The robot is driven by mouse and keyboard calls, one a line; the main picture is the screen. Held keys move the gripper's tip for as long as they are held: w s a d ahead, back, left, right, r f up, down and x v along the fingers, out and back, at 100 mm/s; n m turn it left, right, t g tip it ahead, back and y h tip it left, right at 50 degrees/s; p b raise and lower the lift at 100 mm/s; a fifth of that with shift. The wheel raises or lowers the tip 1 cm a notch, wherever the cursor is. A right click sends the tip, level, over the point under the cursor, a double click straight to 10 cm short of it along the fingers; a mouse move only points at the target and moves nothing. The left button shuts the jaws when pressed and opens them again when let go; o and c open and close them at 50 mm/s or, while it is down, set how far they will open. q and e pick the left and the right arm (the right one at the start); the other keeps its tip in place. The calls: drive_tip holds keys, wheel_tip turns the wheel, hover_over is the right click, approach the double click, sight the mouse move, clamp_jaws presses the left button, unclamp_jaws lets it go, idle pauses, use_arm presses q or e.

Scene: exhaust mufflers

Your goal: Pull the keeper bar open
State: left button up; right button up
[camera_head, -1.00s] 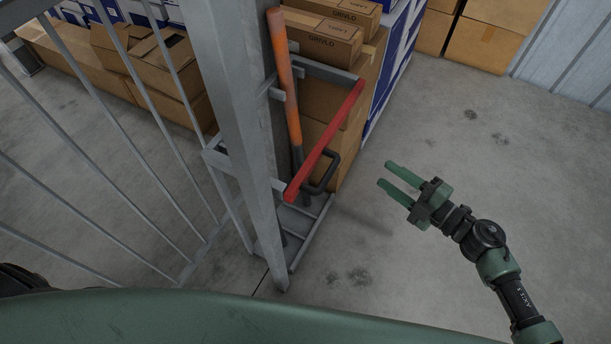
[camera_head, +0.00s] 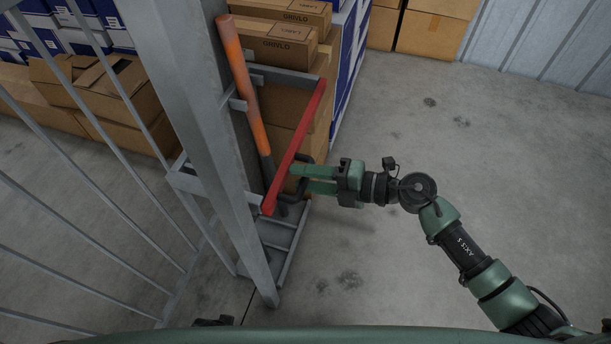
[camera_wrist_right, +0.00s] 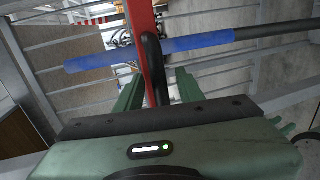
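The keeper bar (camera_head: 299,138) is a red bar across the open side of a grey metal rack, at a slant in the head view. It also shows in the wrist view (camera_wrist_right: 142,25). A dark loop handle (camera_wrist_right: 153,65) is fixed to it. In the head view the handle (camera_head: 292,199) is partly covered by my right gripper. My right gripper (camera_head: 298,178) is at the bar's right side, fingers pointing left. In the wrist view its green fingers (camera_wrist_right: 158,88) are apart, with the handle between them. I cannot tell whether either touches it. My left gripper is not in view.
An orange-handled tool (camera_head: 245,90) stands in the rack behind the bar. A grey post (camera_head: 200,130) and railing are left. Cardboard boxes (camera_head: 285,45) are stacked behind. A blue rod (camera_wrist_right: 190,45) crosses the wrist view. Concrete floor to the right is clear.

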clamp_jaws()
idle(1.4)
